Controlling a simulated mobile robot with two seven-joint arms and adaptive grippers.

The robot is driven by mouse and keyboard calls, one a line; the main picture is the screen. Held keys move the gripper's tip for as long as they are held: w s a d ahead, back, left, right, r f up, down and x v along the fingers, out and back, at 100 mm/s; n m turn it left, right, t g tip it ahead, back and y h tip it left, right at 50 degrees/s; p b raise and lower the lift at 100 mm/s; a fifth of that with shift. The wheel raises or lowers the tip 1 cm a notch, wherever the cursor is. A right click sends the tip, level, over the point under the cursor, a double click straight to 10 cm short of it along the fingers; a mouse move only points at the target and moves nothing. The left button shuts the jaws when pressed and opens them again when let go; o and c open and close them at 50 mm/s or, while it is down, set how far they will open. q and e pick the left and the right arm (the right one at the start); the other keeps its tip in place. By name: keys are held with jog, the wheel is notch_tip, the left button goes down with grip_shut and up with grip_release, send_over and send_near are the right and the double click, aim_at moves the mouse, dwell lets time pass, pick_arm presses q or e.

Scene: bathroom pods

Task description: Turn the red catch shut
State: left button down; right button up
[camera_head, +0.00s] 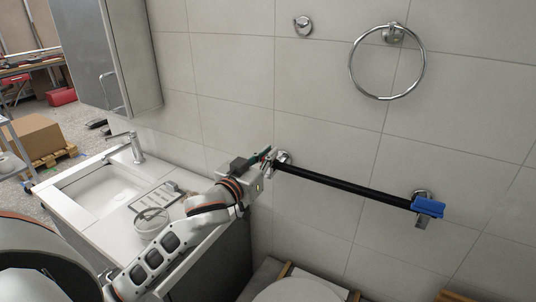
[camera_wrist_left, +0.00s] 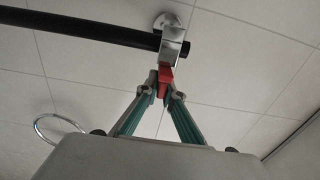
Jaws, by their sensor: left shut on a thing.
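The red catch (camera_wrist_left: 166,76) sits at the lower end of a chrome bracket (camera_wrist_left: 172,46) in the left wrist view, pointing down along the bracket's line. My left gripper (camera_wrist_left: 161,92) is shut on it, with a green-lined finger on each side. In the head view my left gripper (camera_head: 265,158) is at the left end of the black rail (camera_head: 345,187), where it mostly hides the red catch. A blue catch (camera_head: 428,207) sits at the rail's right end, lying across its bracket. My right gripper is in neither view.
A towel ring (camera_head: 424,72) and a chrome hook (camera_head: 303,26) are on the tiled wall above the rail. A washbasin (camera_head: 100,195) with a tap and a round container (camera_head: 151,222) stands left. A toilet lid (camera_head: 298,291) is below.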

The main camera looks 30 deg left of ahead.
aim_at(263, 158)
pick_arm(q)
jog(key=shift+r, duration=0.25)
jog(key=c, duration=2.2)
grip_release()
jog(key=shift+f, duration=0.1)
jog(key=shift+s, duration=3.75)
jog(key=s+d+f+m+g+h, duration=0.15)
jog(key=s+f, duration=0.25)
jog(key=f, duration=0.7)
jog(key=s+d+f+m+g, duration=0.1)
jog(key=s+d+f+g, duration=0.15)
jog(key=f, duration=0.85)
jog(key=s+d+f+m+g+h, duration=0.1)
jog(key=s+d+f+g, duration=0.2)
jog(key=f, duration=0.9)
jog(key=shift+m+g, duration=0.3)
jog(key=shift+m, duration=0.05)
jog(key=s+d+f, duration=0.1)
jog(key=s+f, duration=0.2)
jog(key=s+d+f, duration=0.1)
jog(key=s+f, duration=0.2)
jog(key=s, duration=0.1)
jog(key=s+d+f, duration=0.2)
jog(key=s+f, duration=0.1)
jog(key=s, duration=0.1)
jog(key=shift+f, duration=0.35)
